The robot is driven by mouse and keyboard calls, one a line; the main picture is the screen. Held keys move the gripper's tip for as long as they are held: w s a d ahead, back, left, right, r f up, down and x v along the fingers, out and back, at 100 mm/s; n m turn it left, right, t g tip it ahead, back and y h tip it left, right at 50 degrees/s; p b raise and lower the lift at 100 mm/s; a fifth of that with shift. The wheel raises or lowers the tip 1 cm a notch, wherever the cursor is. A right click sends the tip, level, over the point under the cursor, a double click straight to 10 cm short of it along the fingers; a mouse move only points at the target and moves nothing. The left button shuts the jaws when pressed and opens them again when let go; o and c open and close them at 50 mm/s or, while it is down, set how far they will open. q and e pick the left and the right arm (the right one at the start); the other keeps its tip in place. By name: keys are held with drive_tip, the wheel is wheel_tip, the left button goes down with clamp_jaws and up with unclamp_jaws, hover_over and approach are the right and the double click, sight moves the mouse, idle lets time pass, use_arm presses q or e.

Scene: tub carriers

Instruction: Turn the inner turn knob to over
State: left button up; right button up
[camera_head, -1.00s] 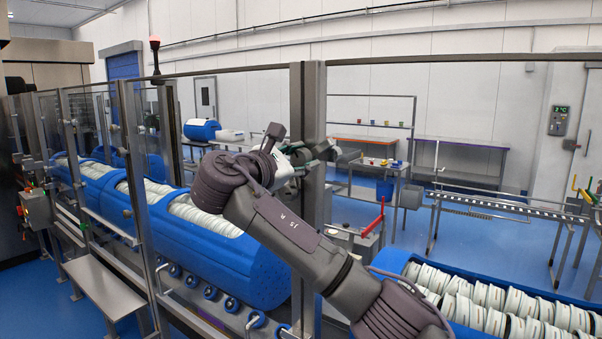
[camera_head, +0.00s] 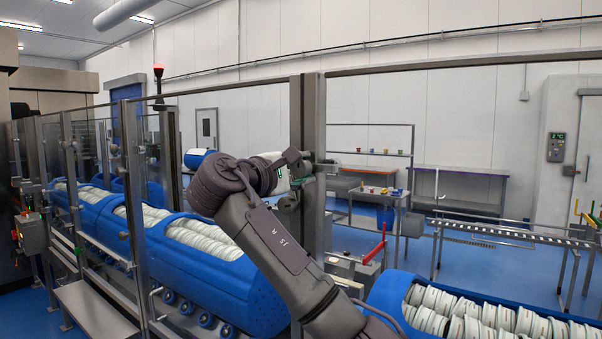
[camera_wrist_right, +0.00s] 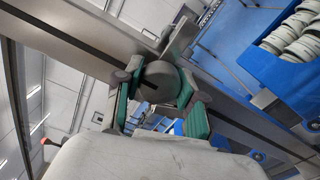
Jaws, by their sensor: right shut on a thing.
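The inner turn knob (camera_wrist_right: 160,80) is a round grey piece with a dark slot, on the metal fence post (camera_wrist_right: 75,30), in the right wrist view. My right gripper (camera_wrist_right: 158,92) has its green-padded fingers on both sides of the knob and is shut on it. In the head view the gripper (camera_head: 302,172) is at the tall grey post (camera_head: 307,110), mostly hidden by my own wrist. The knob cannot be made out there, and its markings are not readable. My left gripper is in neither view.
Clear fence panels (camera_head: 230,130) run left from the post. A blue tub (camera_head: 215,270) of white rolls lies behind them, another tub (camera_head: 470,290) at lower right. A red lever (camera_head: 381,243) stands right of the post. Blue floor (camera_head: 450,262) is free farther right.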

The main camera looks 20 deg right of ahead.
idle(0.4)
drive_tip(key=o, duration=1.1)
drive_tip(key=shift+o, duration=0.2)
drive_tip(key=shift+a, duration=0.1)
drive_tip(key=v, duration=1.2)
